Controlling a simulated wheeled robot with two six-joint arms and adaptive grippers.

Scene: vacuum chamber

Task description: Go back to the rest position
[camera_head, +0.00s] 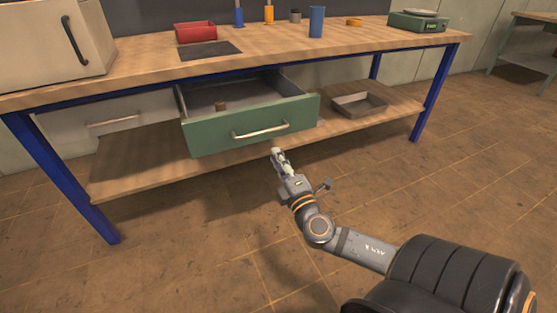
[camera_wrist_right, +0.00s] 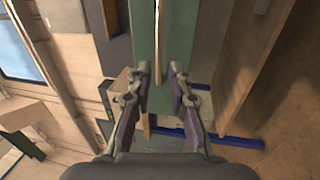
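My right gripper (camera_head: 279,157) hangs in front of the workbench, just below and in front of the open green drawer (camera_head: 215,139). In the right wrist view my right gripper (camera_wrist_right: 160,88) has its two fingers apart, with nothing between their tips. The green drawer front (camera_wrist_right: 145,20) lies ahead of the fingers there, and a pale strip, likely its handle (camera_wrist_right: 160,45), runs up its middle. The drawer is pulled out, with a small brown object (camera_head: 220,105) inside. My left gripper does not show in either view.
The workbench (camera_head: 270,58) carries a red bin (camera_head: 196,32), a blue cup (camera_head: 316,22) and a green scale (camera_head: 418,21). An open tray (camera_head: 359,104) sits on the lower shelf. Blue legs (camera_head: 62,178) stand at the bench's ends. The tiled floor in front is clear.

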